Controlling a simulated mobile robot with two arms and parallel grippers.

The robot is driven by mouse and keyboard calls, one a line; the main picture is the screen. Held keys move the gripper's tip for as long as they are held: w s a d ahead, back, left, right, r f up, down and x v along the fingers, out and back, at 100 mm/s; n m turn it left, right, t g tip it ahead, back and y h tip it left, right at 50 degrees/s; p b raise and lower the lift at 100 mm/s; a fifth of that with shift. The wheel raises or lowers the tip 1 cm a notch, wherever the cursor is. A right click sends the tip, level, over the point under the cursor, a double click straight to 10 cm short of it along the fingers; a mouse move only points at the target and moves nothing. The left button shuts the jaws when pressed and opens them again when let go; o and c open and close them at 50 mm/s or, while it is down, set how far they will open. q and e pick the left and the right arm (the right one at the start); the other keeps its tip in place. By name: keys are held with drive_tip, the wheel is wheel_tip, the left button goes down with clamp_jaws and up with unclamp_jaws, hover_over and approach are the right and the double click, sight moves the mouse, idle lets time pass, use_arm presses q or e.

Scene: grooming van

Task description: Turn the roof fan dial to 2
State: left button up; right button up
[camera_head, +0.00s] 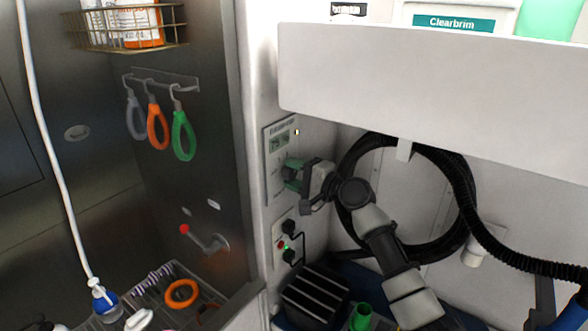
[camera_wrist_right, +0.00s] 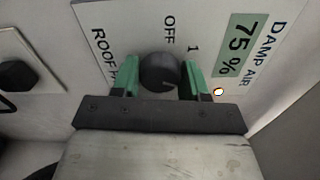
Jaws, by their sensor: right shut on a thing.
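The roof fan dial (camera_wrist_right: 160,72) is a round dark knob on a pale control panel (camera_wrist_right: 225,18). In the right wrist view the panel reads "DAMP AIR 75 %", with "OFF" and "1" beside the dial and part of "ROOF F" at left. The "2" mark is not visible. My right gripper (camera_wrist_right: 161,76) has its green fingers on both sides of the dial, shut on it. In the head view the right gripper (camera_head: 295,177) is at the panel (camera_head: 279,135) and hides the dial. Where the dial points is unclear. My left gripper is out of view.
A socket plate (camera_head: 281,240) with black plugs sits below the panel. A coiled black hose (camera_head: 352,160) hangs right behind my arm. A white cabinet (camera_head: 430,85) overhangs above. At left, coloured loops (camera_head: 183,138) hang on hooks over a steel tub with a lever (camera_head: 205,240).

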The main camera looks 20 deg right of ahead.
idle(0.3)
drive_tip(key=o, duration=0.9)
drive_tip(key=shift+s+d+f, duration=0.15)
drive_tip(key=shift+s+d, duration=0.2)
drive_tip(key=b+v, duration=0.4)
drive_tip(key=v, duration=0.5)
drive_tip(key=shift+s+d, duration=0.3)
